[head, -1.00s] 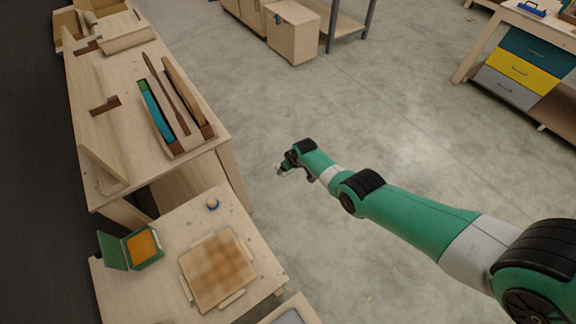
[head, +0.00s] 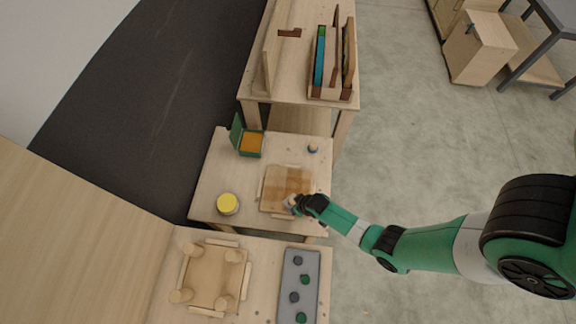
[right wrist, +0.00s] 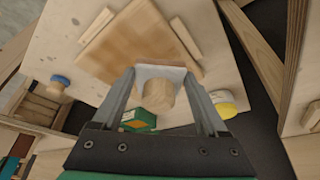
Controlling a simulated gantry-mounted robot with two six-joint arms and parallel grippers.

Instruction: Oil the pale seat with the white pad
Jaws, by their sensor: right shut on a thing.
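The square wooden seat (head: 284,182) lies flat between narrow strips on the small table; its surface is tan with uneven lighter and darker patches. My right gripper (head: 292,204) is at the seat's near edge. In the right wrist view the fingers (right wrist: 165,92) are shut on the round wooden knob of the white pad (right wrist: 160,71). The pad overlaps the edge of the seat (right wrist: 130,42) in that view; I cannot tell whether it touches. The gripper hides most of the pad in the head view. My left gripper is out of view.
A yellow-topped can (head: 228,204), an open green box with an orange inside (head: 250,143) and a small blue-ringed knob (head: 313,149) stand around the seat. In front are an upturned stool (head: 213,276) and a grey tray (head: 290,268) with several round pieces.

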